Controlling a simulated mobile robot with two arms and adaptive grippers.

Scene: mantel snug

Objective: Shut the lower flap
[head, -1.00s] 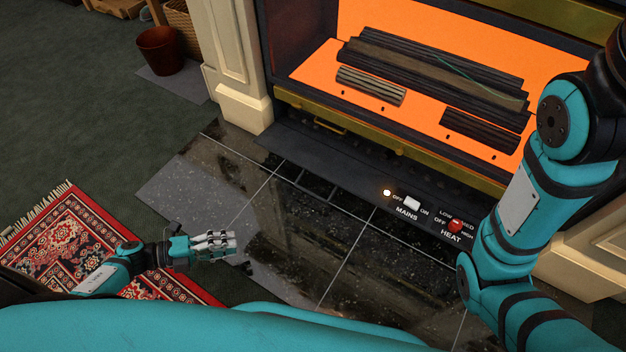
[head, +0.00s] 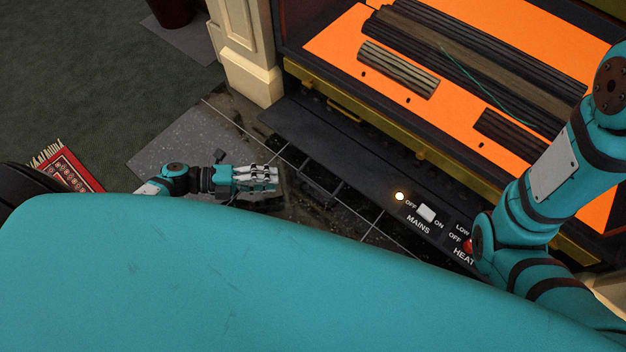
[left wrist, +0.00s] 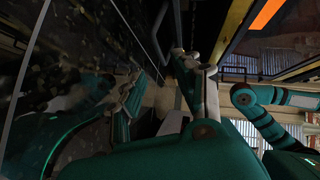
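The lower flap appears to be the long black panel (head: 350,160) lying low in front of the fire, below the brass strip. It looks folded down over the hearth, and a dark handle-like bar (head: 320,193) shows at its front edge. My left gripper (head: 276,180) is low over the hearth, left of this bar and apart from it in the head view. The left wrist view shows its fingers (left wrist: 195,62) close to a dark bar (left wrist: 158,35); whether they touch is unclear. Its opening is hard to judge. My right gripper is out of view.
The lit panel carries a white MAINS switch (head: 426,213) and a red HEAT knob (head: 469,245), partly behind my right arm. A brass strip (head: 385,135) runs above. A cream pillar (head: 248,65) stands left of the fire. A red rug (head: 68,170) lies far left.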

